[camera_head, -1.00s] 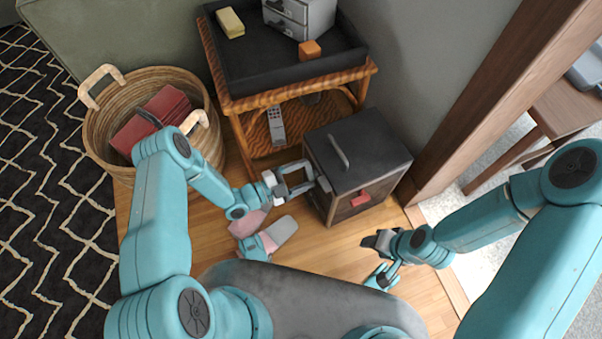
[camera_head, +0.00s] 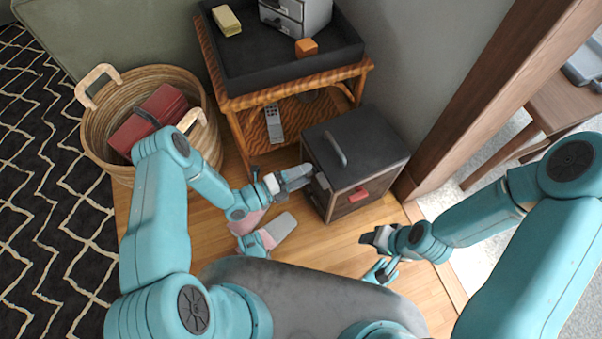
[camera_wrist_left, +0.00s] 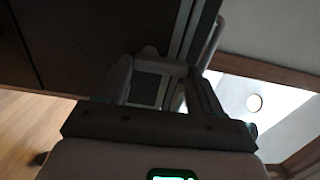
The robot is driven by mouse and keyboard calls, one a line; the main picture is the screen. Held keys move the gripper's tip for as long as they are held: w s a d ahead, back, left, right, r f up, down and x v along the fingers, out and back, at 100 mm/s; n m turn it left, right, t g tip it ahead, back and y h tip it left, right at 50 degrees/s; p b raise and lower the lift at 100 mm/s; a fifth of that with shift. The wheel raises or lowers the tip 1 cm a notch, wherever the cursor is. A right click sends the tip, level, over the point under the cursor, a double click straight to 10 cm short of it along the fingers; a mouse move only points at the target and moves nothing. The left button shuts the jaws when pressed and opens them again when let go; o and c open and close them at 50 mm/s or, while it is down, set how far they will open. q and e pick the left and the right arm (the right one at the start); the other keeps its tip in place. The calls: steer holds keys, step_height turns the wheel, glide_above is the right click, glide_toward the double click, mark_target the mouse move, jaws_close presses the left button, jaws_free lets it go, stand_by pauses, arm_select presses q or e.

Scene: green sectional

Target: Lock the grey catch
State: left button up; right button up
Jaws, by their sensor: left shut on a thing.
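A box with a dark lid (camera_head: 366,140) and wooden sides stands on the floor in the head view, its lid down. The grey catch (camera_head: 321,183) is on its front left part, partly hidden by my left gripper. My left gripper (camera_head: 304,177) reaches in from the left and is shut on the grey catch. In the left wrist view, a light grey piece (camera_wrist_left: 148,88) shows between the fingers, against the dark box. My right gripper (camera_head: 372,240) hangs right of the box's front, apart from it; its jaw opening is unclear.
A wicker basket (camera_head: 95,135) with a red item stands left. A wooden side table (camera_head: 232,105) behind carries a black tray (camera_head: 225,70); a remote (camera_head: 273,124) lies on its lower shelf. A wooden door frame (camera_head: 440,150) stands right. Some floor in front is clear.

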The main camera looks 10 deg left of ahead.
stand_by(0.5)
arm_select(q)
steer(key=o, duration=1.1)
steer(key=shift+c, duration=0.2)
steer(key=p+v, duration=0.3)
steer(key=v, duration=1.3)
steer(key=shift+a, duration=0.2)
arm_select(e)
steer(key=r, duration=0.1)
steer(key=s+r, duration=0.1)
steer(key=r, duration=0.1)
steer(key=shift+s+a+g, duration=0.2)
steer(key=shift+a+g, duration=0.05)
steer(key=shift+g, duration=0.05)
arm_select(q)
steer(key=shift+d, duration=0.1)
